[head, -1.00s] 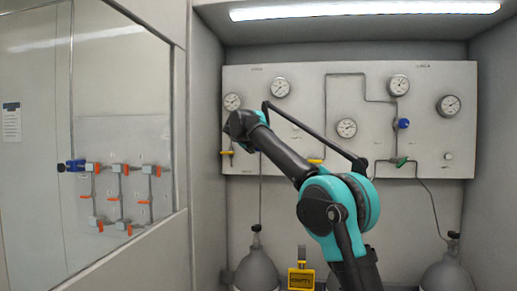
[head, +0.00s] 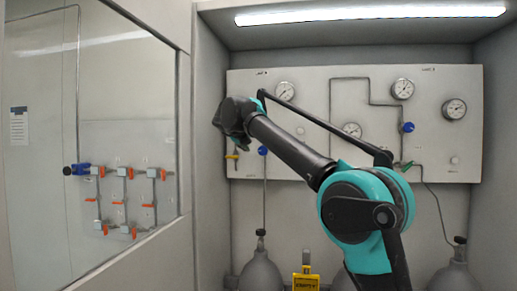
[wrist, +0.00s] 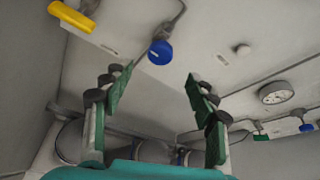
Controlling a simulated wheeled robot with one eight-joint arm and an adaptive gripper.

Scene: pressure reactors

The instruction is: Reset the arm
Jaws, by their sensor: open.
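My arm, black and teal, reaches up across the front of the gauge panel (head: 345,100) in the head view. Its dark wrist end is at the panel's left side, and the gripper's fingers cannot be made out there. In the wrist view my gripper (wrist: 160,73) is open, with its two green-padded fingers apart and nothing between them. A blue valve knob (wrist: 160,52) shows beyond the fingertips, and a yellow handle (wrist: 71,16) is at upper left. I cannot tell how far the knob is from the fingers.
Round gauges (head: 403,88) and a second blue knob (head: 407,127) are on the panel. The window frame (head: 185,125) and side walls bound the alcove. Orange-handled valves (head: 122,201) show through the window.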

